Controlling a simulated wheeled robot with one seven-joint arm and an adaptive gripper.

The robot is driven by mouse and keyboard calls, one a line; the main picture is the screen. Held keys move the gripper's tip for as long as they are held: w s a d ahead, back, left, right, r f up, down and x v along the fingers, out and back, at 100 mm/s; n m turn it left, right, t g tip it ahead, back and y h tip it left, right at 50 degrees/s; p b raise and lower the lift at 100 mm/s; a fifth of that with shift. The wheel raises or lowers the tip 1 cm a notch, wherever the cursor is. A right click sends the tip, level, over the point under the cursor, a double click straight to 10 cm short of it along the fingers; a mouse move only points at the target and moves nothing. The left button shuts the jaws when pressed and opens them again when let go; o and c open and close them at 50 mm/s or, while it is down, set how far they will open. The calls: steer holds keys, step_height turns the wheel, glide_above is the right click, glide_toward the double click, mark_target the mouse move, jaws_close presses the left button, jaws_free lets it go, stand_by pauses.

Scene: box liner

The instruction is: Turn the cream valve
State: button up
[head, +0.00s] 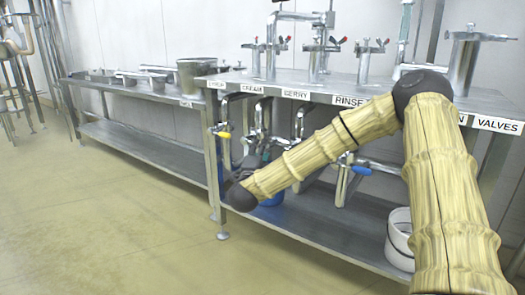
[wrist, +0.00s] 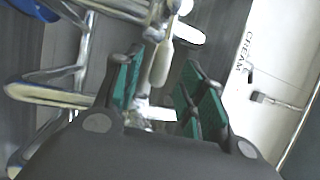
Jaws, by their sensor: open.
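The CREAM label shows on the bench edge in the head view (head: 251,87) and, turned sideways, in the wrist view (wrist: 246,50). In the wrist view, a pale, cream-coloured handle (wrist: 161,65) on a metal pipe lies between my fingertips, seemingly just beyond them. I cannot tell whether they touch it. My gripper (wrist: 160,72) is open, with green pads on either side of the handle and nothing held. In the head view, my gripper is a dark shape beneath the bench near the CREAM pipes (head: 262,115), largely hidden by my arm; the handle cannot be made out there.
A valve with a yellow handle (head: 222,134) is left of my gripper. A valve with a blue handle (head: 362,170) is to the right. The floor (head: 110,210) at left is clear.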

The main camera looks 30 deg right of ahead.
steer(key=shift+b+x, duration=0.55)
steer(key=shift+x, duration=1.5)
jaws_close()
